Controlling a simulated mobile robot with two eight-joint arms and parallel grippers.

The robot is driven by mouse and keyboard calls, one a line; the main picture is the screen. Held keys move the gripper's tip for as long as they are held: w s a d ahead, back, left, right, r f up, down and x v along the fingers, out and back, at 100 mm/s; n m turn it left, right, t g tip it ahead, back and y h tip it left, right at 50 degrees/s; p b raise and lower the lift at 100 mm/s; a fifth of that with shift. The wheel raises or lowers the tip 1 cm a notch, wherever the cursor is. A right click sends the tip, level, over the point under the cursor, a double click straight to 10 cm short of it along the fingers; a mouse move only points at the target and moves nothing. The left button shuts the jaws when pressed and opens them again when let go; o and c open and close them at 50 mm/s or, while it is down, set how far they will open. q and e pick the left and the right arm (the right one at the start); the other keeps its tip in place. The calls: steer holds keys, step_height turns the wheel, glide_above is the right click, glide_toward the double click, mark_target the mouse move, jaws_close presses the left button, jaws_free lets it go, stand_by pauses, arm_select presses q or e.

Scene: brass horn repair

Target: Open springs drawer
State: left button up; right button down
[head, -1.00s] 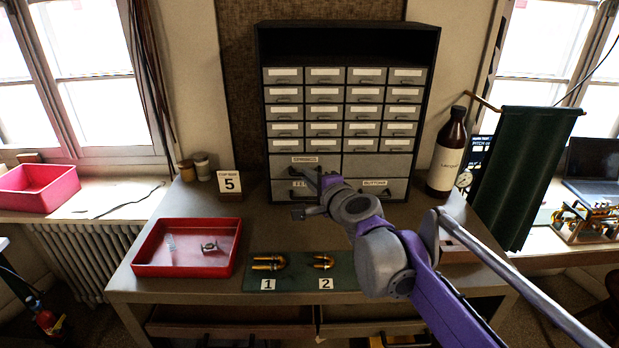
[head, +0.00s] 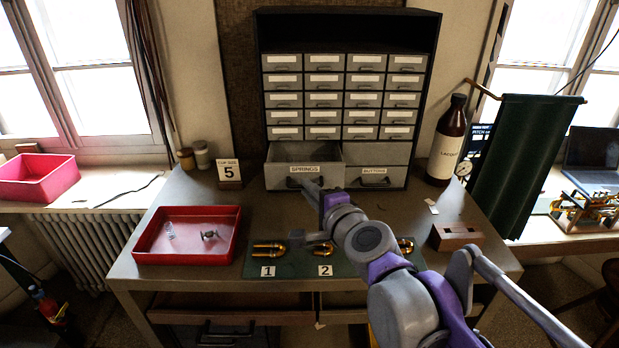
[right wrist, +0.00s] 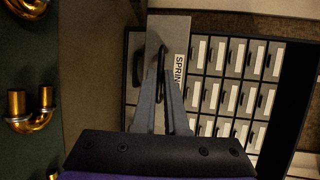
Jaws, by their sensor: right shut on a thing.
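The springs drawer (head: 279,177), a grey box with a white "SPRINGS" label, sticks out from the lower left of the black cabinet (head: 421,90). Its open top shows in the head view and its inside looks empty from here. My right gripper (head: 312,187) is shut on the drawer's dark handle, just below the label. In the right wrist view, the fingers of my right gripper (right wrist: 168,88) close on the handle of the springs drawer (right wrist: 170,28). My gripper partly hides the front. My left gripper is not in view.
Small labelled drawers (head: 324,82) fill the cabinet above; a "BUTTONS" drawer (head: 397,184) is shut at right. A red tray (head: 187,257), a green mat (head: 290,268) with brass tubes, a brown block (head: 457,237) and a brown bottle (head: 447,140) stand on the bench.

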steer(key=shift+s, duration=0.3)
steer(key=c, duration=0.9)
jaws_free()
steer(key=shift+c, duration=0.2)
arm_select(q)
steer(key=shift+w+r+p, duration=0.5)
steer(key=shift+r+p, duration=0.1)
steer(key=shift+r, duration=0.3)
arm_select(e)
steer(key=v, duration=1)
steer(key=shift+s+d, duration=0.2)
steer(key=shift+s, duration=0.1)
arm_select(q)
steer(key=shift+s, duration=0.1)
